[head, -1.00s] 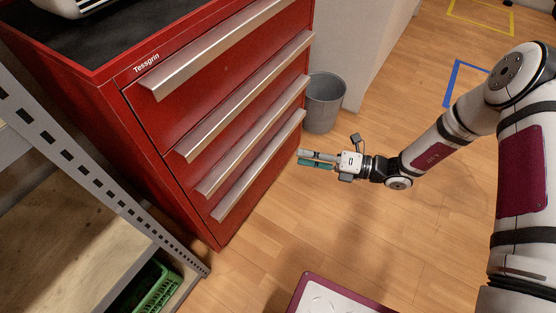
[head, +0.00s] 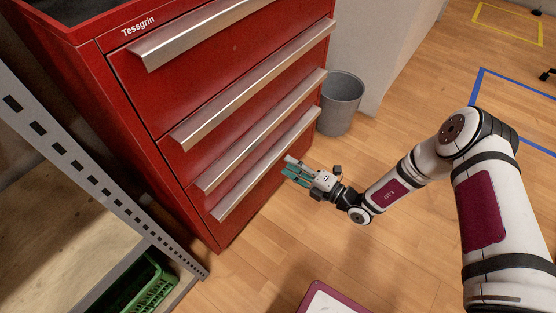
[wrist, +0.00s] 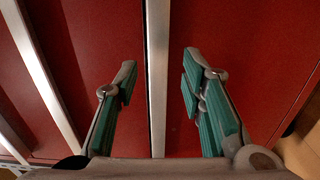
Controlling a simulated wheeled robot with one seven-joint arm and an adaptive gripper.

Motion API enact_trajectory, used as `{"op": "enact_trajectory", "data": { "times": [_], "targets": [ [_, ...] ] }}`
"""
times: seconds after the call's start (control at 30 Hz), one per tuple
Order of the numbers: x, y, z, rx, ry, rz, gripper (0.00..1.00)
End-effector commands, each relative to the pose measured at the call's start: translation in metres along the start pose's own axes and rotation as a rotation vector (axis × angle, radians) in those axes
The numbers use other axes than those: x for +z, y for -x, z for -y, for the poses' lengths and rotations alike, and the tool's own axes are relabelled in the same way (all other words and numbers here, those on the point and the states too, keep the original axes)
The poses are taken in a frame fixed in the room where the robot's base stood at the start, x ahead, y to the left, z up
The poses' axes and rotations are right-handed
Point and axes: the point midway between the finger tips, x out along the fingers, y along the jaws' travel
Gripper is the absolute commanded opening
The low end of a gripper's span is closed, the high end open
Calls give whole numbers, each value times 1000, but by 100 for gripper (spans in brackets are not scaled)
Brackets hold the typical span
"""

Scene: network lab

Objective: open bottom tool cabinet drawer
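The red tool cabinet (head: 130,110) stands at the left of the head view, with several drawers and long metal handles. All its drawers look shut. The bottom drawer's handle (head: 268,165) is the lowest bar. My gripper (head: 288,170) is close in front of the right part of that handle, fingers toward the cabinet. In the wrist view my gripper (wrist: 158,85) is open, its teal-padded fingers on either side of a metal handle (wrist: 158,70) that runs vertically in the picture. The fingers do not touch the bar. I cannot tell the exact depth left between fingertips and bar.
A grey bin (head: 340,102) stands right of the cabinet. A metal shelf rack (head: 75,165) with a green crate (head: 145,287) is at the left. The wooden floor (head: 270,240) in front of the cabinet is mostly clear.

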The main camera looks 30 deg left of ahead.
Motion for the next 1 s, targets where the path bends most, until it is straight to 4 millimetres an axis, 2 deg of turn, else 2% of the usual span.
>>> {"op": "enact_trajectory", "data": {
  "times": [0.1, 0.3, 0.5, 0.73, 0.77, 0.9, 1.0],
  "targets": [
    [-1, -23, 2, 0, 1, -4, 37],
    [-1, -48, 1, 1, 1, -3, 37],
    [0, -56, 0, 0, -1, 0, 37],
    [0, -56, 0, 0, -1, 0, 37],
    [0, -56, 0, 0, 0, 0, 32],
    [0, -56, 0, 0, 0, 0, 0],
    [0, -56, 1, -2, 0, 0, 0]
  ]
}}
